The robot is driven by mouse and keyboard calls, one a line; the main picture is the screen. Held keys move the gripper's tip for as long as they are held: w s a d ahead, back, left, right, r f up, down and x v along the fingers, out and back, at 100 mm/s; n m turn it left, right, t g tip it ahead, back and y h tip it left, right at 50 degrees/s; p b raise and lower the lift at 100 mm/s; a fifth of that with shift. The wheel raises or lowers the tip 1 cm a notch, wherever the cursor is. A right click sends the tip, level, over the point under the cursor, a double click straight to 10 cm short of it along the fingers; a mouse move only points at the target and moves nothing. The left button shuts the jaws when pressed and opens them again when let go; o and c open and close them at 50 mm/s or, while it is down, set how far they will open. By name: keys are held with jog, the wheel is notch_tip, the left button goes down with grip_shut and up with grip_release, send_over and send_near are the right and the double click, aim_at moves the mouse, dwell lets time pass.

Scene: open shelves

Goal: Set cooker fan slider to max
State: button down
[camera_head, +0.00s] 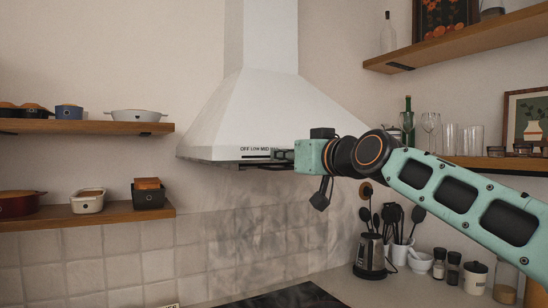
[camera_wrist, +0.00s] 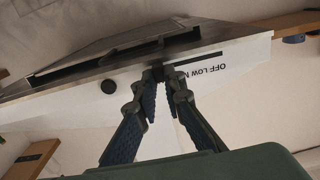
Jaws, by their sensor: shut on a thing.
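The white cooker hood (camera_head: 262,105) has a printed row reading OFF, LOW, MED on its front edge in the head view; the label past MED is covered by my gripper (camera_head: 279,155). A dark slider slot (camera_head: 254,157) runs below the labels. In the wrist view the hood front (camera_wrist: 240,52) appears upside down, with the slot (camera_wrist: 200,57) bare towards OFF. My gripper (camera_wrist: 159,74) is shut on the small dark slider knob (camera_wrist: 157,70), at the slot's end away from OFF. The fingertips partly hide the knob.
A round dark button (camera_wrist: 108,87) sits on the hood front beside the fingers. Shelves with pots (camera_head: 88,201) are at left; shelves with glasses (camera_head: 430,125) at right. A kettle (camera_head: 370,258) and utensils stand on the counter below my arm. The space under the hood is clear.

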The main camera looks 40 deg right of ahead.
jog(key=shift+d, duration=0.15)
jog(key=c, duration=2)
grip_release()
jog(key=shift+s+d, duration=0.1)
jog(key=v, duration=1.2)
